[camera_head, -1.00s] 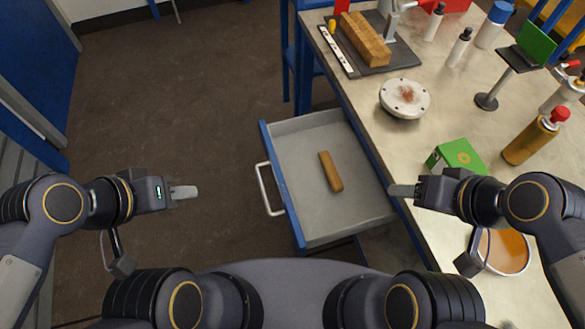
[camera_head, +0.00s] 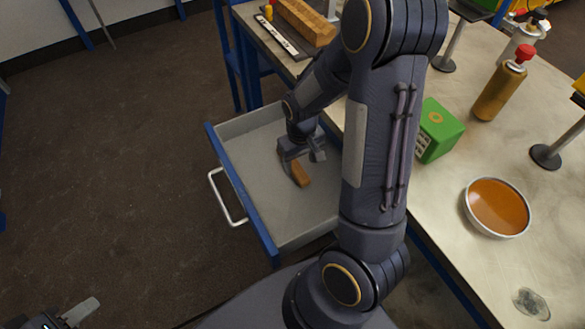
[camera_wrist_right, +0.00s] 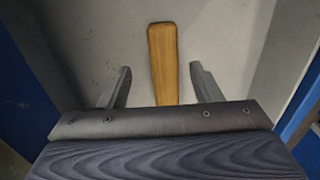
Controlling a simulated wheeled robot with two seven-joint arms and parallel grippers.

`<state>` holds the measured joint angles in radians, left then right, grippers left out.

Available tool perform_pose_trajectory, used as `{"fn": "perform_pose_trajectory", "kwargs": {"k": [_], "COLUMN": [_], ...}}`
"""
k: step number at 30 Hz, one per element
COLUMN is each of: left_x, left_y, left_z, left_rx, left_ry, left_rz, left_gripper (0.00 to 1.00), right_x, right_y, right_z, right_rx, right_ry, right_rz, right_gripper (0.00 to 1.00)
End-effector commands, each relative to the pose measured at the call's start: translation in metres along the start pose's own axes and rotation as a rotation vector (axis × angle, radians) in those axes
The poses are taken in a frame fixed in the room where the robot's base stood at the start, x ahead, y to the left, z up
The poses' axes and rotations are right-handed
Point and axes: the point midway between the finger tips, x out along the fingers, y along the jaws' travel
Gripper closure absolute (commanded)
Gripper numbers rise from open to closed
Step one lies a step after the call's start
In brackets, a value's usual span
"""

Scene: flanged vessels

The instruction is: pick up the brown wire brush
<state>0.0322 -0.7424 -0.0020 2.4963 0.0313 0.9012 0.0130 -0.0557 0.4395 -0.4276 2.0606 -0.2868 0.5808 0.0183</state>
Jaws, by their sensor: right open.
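The brown wire brush (camera_head: 301,174) lies in the open drawer, and only its long wooden back shows, with no bristles visible. In the right wrist view the brush (camera_wrist_right: 163,58) runs lengthwise between the two fingers, with its near end hidden behind the gripper body. My right gripper (camera_head: 301,158) reaches into the drawer over the brush. It is open, with a gap on each side of the brush in the picture. My left gripper (camera_head: 80,313) is at the bottom left over the floor, partly cut off, and its opening cannot be made out.
The grey drawer (camera_head: 260,205) has a blue front and a white handle (camera_head: 226,199). The bench at right holds a green box (camera_head: 437,132), a bowl of orange contents (camera_head: 497,207), a brown bottle with red cap (camera_head: 503,85) and a wooden block (camera_head: 305,22). Floor at left is clear.

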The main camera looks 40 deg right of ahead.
Motion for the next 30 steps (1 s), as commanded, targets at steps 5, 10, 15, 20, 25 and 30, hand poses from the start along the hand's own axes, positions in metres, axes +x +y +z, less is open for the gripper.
{"fn": "perform_pose_trajectory", "kwargs": {"k": [5, 10, 15, 20, 25, 30], "left_x": [0.006, 0.011, 0.012, 0.012, 0.012, 0.012], "left_y": [-0.003, -0.005, -0.006, -0.006, -0.006, -0.006], "left_z": [0.003, 0.006, 0.006, 0.006, 0.006, 0.006], "left_rx": [0.000, 0.000, 0.000, 0.000, 0.000, 0.000], "left_ry": [0.000, 0.000, 0.000, 0.000, 0.000, 0.000], "left_rz": [0.000, 0.000, 0.000, 0.000, 0.000, 0.000], "left_gripper": [0.64, 0.64, 0.64, 0.64, 0.64, 0.64], "right_x": [0.025, 0.050, 0.057, 0.056, 0.056, 0.056], "right_y": [-0.004, -0.005, -0.006, -0.006, -0.006, -0.006], "right_z": [0.002, 0.003, 0.002, 0.002, 0.002, 0.002], "right_rx": [-0.001, 0.001, 0.000, 0.000, 0.000, 0.000], "right_ry": [-0.004, -0.003, 0.000, 0.001, 0.001, 0.000], "right_rz": [-0.001, -0.002, -0.002, -0.002, -0.002, -0.002], "right_gripper": [0.42, 0.42, 0.42, 0.42, 0.61, 0.84]}}
